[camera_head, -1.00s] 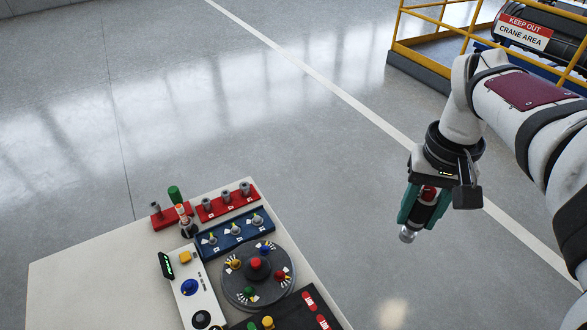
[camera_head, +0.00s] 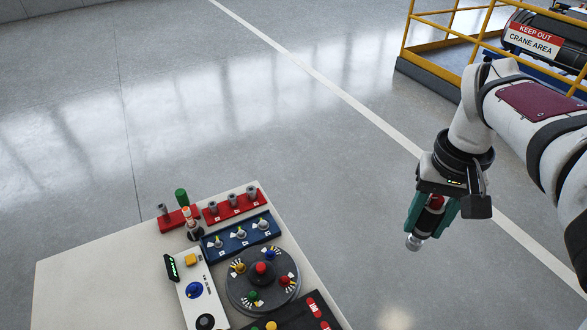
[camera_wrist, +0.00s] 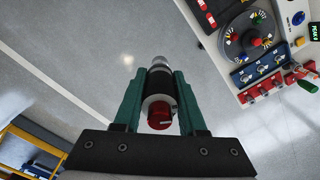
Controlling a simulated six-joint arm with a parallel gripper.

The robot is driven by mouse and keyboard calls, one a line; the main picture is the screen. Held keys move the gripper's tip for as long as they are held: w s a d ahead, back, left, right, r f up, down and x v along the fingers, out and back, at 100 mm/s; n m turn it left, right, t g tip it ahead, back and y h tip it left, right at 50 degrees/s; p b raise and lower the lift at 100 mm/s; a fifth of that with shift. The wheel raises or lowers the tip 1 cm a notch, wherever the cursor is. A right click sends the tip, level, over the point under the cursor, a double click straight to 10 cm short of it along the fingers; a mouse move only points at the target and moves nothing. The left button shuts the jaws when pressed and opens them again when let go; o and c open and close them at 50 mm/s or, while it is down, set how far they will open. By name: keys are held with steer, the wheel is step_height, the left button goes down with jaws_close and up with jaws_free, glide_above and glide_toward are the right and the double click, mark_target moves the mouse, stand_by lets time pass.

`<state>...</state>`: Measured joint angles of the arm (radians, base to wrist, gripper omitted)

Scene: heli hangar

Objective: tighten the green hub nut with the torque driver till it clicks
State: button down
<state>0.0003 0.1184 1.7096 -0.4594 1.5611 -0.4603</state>
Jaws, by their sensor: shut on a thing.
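My gripper (camera_head: 430,220) has its green fingers shut on the torque driver (camera_head: 414,242), a black tool with a red cap and a metal tip. It hangs tip down over open floor, right of the table and apart from it. In the wrist view the driver (camera_wrist: 159,82) lies between both fingers, red cap nearest the camera. The green hub nut (camera_head: 253,296) sits at the near-left side of the round dark hub (camera_head: 236,296), around a red centre knob (camera_head: 262,268). Yellow, blue and red nuts share the hub.
The pale table (camera_head: 90,275) also carries red racks (camera_head: 234,207), a blue tray (camera_head: 240,237), a white panel (camera_head: 190,283) with a display, and a dark panel (camera_head: 300,318). A yellow railing (camera_head: 440,20) stands at the back right. Floor between table and driver is clear.

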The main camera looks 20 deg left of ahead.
steer(key=a+f+n, duration=0.4)
steer(key=a+n, duration=0.1)
steer(key=a, duration=0.3)
steer(key=a+f+n, duration=0.4)
steer(key=a, duration=0.4)
steer(key=shift+s+a+f+n, duration=1.35)
steer(key=shift+a+f, duration=0.45)
steer(key=shift+a, duration=0.2)
steer(key=shift+s+a+f+n, duration=1.35)
steer(key=shift+a+f, duration=0.5)
steer(key=shift+a, duration=0.15)
steer(key=shift+s+a+f+n, duration=1.35)
steer(key=shift+a+f, duration=0.45)
steer(key=shift+a, duration=0.2)
steer(key=shift+f, duration=1.05)
steer(key=c, duration=1.1)
jaws_free()
jaws_close()
